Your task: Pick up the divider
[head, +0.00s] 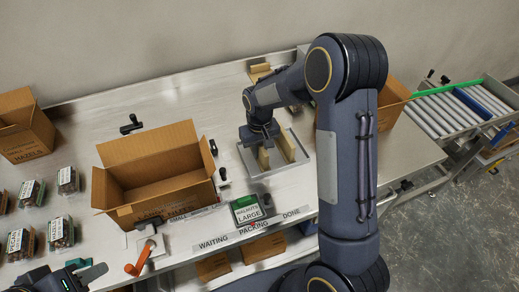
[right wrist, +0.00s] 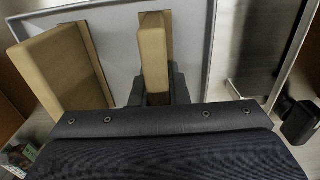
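Two tan dividers stand in a shallow grey tray (head: 247,160) on the bench. My right gripper (head: 262,140) reaches down over the tray. In the right wrist view one divider (right wrist: 153,50) stands between the fingers of my right gripper (right wrist: 158,88), which look flush against both its sides. Its lower end is hidden. The other divider (right wrist: 65,70) leans at an angle to the left, apart from the fingers; in the head view it shows right of the gripper (head: 286,146). My left gripper (head: 88,268) is at the bottom left, apparently open and empty, partly cut off.
An open cardboard box (head: 150,190) stands left of the tray. A green-labelled clamshell (head: 247,209) lies in front of the tray, by the PACKING label. Several filled clamshells and another box (head: 22,127) are at the left. A roller conveyor (head: 450,108) is at the right.

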